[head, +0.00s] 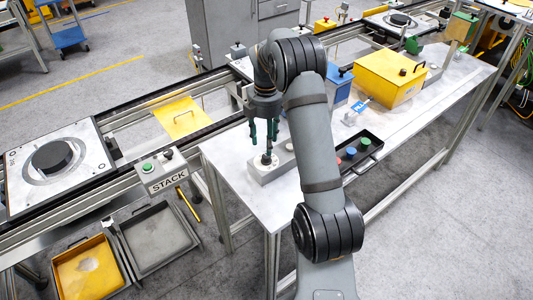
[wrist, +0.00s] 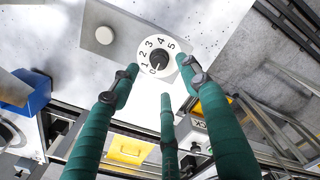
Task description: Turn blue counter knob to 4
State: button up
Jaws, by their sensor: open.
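A white dial (wrist: 150,45) with the numbers 0 to 5 and a black knob (wrist: 158,62) at its centre sits on a grey box with a round pale button (wrist: 104,35). In the head view this box (head: 262,177) stands near the left end of the white table, with the black knob (head: 268,158) upright on top. No blue shows on the box; the knob's exact setting is not clear. My gripper (head: 264,138) points down above the knob. In the wrist view its green fingers (wrist: 160,78) are open and spread around the knob, with nothing held.
A black tray (head: 376,147) with red, blue and green round pieces lies to the right. A blue box (head: 336,90) and a yellow box (head: 392,82) stand further back. A panel marked STACK (head: 163,178) is on the rail at left.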

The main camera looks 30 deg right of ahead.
aim_at(266, 156)
notch_tip(266, 156, down, 6)
jog(key=shift+a+r+p, duration=0.1)
jog(key=shift+p, duration=0.45)
jog(key=shift+f, duration=0.35)
jog(key=shift+c, duration=1.2)
jog(key=c, duration=0.9)
